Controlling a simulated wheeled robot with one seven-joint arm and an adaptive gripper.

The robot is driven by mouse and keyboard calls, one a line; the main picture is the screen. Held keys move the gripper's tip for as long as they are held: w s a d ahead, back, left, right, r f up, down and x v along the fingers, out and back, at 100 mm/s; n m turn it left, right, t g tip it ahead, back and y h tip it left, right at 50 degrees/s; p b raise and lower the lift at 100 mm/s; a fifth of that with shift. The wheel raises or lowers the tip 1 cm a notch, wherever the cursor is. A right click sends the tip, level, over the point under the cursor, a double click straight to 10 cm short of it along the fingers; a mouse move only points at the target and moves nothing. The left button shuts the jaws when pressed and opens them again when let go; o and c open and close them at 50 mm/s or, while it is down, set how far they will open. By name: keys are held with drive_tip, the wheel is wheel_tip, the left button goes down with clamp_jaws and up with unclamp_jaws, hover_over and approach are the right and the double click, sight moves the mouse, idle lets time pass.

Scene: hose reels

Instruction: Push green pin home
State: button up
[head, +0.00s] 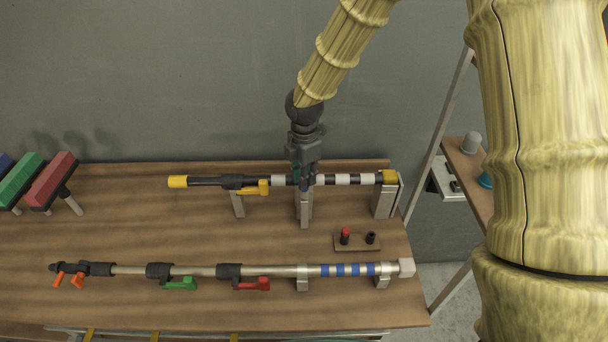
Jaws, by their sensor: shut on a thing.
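My gripper (304,178) points down at the middle of the black pole with white bands (342,180). It is shut on a small piece, mostly hidden by the fingers. A bit of teal-green shows there, which I take for the green pin (296,169). I cannot see how deep the pin sits or whether it touches the pole. The banded pole has a yellow end cap (178,181) and a yellow lever, and lies across grey stands. The middle stand (304,211) is right below my gripper.
A small wooden block (356,249) holds a red-topped black piece (345,236) and a black piece (371,237). A silver pole (205,271) with orange, green and red levers lies in front. The bench between the poles is mostly clear.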

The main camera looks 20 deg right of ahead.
drive_tip(key=shift+f, duration=0.4)
drive_tip(key=o, duration=0.9)
drive_tip(key=shift+r, duration=0.15)
wheel_tip(320, 180, up, 12)
drive_tip(key=shift+f, duration=0.1)
idle(0.3)
